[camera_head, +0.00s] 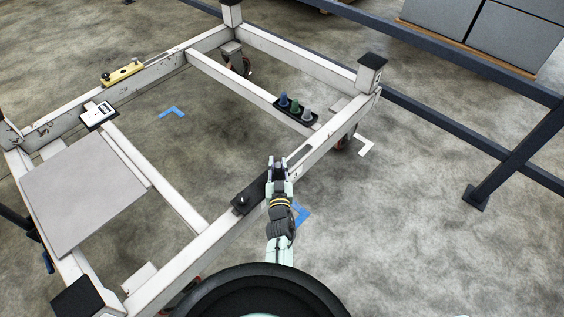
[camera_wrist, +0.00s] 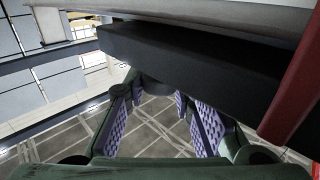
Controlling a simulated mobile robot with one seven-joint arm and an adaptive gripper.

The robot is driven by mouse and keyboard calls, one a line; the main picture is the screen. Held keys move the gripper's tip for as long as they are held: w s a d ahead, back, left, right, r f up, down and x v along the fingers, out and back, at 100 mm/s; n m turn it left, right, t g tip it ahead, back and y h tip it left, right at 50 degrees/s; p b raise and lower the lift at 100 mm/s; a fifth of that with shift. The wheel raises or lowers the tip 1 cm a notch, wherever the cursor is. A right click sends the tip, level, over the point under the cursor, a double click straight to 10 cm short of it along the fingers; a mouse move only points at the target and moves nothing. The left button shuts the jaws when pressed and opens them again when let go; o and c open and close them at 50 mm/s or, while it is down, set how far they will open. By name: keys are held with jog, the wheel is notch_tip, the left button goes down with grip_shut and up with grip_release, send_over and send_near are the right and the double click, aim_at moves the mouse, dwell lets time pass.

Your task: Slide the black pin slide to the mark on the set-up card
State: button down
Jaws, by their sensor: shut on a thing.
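The black pin slide (camera_head: 252,193) lies along the near right rail of the white trolley frame, with a small round pin standing at its lower left end. My gripper (camera_head: 277,166) is at the slide's upper right end, and the arm hides part of that end. In the wrist view the slide appears as a long dark bar (camera_wrist: 190,58) above my gripper (camera_wrist: 165,105). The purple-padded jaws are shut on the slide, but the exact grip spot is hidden. The set-up card (camera_head: 98,114) is a small white card with dark marks on the left crossbar; its mark is too small to read.
A slot (camera_head: 300,152) in the rail lies beyond my gripper. A tray with coloured pegs (camera_head: 296,107) sits on the far crossbar. A yellow block (camera_head: 122,73) is on the left rail, and a grey panel (camera_head: 80,194) covers the near left corner. Dark guard rails (camera_head: 470,130) stand at right.

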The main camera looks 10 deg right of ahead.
jog(key=shift+s+a+f, duration=0.1)
jog(key=shift+a, duration=0.15)
jog(key=c, duration=1.4)
grip_release()
jog(key=shift+o, duration=0.2)
jog(key=shift+r, duration=5.1)
